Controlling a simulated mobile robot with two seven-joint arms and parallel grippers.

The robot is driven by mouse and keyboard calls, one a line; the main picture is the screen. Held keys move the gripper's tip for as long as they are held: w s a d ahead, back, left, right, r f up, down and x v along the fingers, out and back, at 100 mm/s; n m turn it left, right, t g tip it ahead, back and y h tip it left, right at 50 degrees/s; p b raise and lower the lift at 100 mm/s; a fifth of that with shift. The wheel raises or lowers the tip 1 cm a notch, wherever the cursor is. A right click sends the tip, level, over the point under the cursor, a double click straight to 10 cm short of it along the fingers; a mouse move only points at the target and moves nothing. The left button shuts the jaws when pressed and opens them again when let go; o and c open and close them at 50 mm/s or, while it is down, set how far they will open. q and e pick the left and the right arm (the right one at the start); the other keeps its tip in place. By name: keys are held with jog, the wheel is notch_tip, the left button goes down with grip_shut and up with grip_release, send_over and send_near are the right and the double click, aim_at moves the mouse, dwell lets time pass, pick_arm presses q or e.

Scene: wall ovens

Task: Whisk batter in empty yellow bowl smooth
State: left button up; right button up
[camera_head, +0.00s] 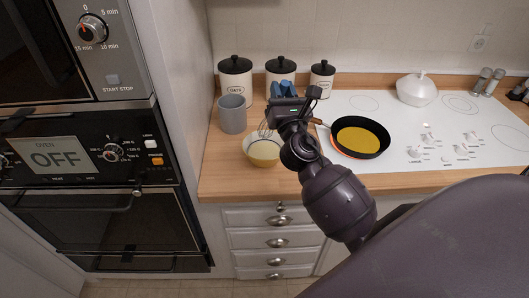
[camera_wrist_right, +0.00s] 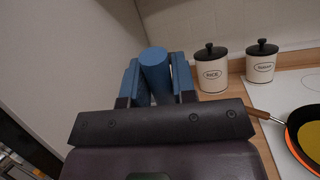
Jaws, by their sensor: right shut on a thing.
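The yellow bowl (camera_head: 264,161) stands on the wooden counter (camera_head: 222,184) near its front edge, left of the stove. Its inside looks pale, but I cannot tell batter from bowl wall. My right gripper (camera_head: 283,91) is above and slightly right of the bowl. It is shut on the whisk, whose blue handle (camera_wrist_right: 155,66) stands between the two blue fingers in the right wrist view. The whisk's wire loops (camera_head: 265,130) show at the bowl's rim in the head view; their lower end is hard to make out. My left gripper is not in view.
A grey cup (camera_head: 232,114) stands close behind and left of the bowl. Three lidded canisters (camera_head: 236,80) line the wall. A frying pan (camera_head: 360,137) with yellow contents sits on the white stove (camera_head: 400,105), right of my arm. Wall ovens (camera_head: 92,180) stand at the left.

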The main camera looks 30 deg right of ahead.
jog(key=shift+r, duration=0.1)
jog(key=shift+r, duration=2.4)
